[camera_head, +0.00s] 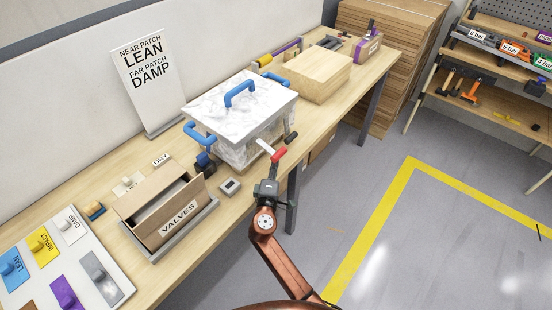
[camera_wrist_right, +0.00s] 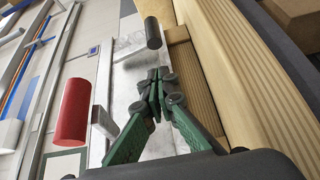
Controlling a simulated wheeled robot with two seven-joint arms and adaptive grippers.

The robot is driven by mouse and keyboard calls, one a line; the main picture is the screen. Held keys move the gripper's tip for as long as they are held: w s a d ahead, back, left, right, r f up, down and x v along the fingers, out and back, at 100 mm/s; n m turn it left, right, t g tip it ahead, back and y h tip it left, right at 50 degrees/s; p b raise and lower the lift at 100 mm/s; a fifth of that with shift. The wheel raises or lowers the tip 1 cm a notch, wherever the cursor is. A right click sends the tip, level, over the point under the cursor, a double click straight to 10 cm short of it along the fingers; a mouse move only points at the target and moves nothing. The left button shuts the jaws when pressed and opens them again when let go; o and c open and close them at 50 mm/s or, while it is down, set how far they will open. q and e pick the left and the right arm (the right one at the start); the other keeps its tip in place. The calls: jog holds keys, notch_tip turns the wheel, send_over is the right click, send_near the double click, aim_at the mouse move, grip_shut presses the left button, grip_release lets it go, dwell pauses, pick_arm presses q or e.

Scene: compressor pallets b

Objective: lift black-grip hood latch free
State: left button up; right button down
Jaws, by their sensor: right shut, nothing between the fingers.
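The hood is a white marbled box (camera_head: 240,105) with blue handles, standing on the bench. On its front side, a latch with a black grip (camera_head: 290,138) sits near the right corner. A latch with a red grip (camera_head: 278,155) and pale lever is left of it. My right gripper (camera_head: 270,183) is in front of the hood, below the red grip. In the right wrist view, its green fingers (camera_wrist_right: 160,76) are shut and empty. The black grip (camera_wrist_right: 153,33) lies just beyond the fingertips, apart from them in the picture. The red grip (camera_wrist_right: 73,110) is to the left. My left gripper is out of view.
The wooden bench (camera_head: 140,262) runs along the wall. A cardboard VALVES box (camera_head: 162,205) and a small grey device (camera_head: 230,186) stand left of the hood. A wooden box (camera_head: 318,75) is behind it to the right. The floor (camera_head: 440,235) at right is open.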

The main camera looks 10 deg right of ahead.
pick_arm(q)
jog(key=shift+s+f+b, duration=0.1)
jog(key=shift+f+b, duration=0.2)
pick_arm(e)
jog(key=x, duration=0.7)
jog(key=shift+w+d+f, duration=0.1)
jog(key=shift+w+d, duration=0.05)
jog(key=shift+w, duration=0.2)
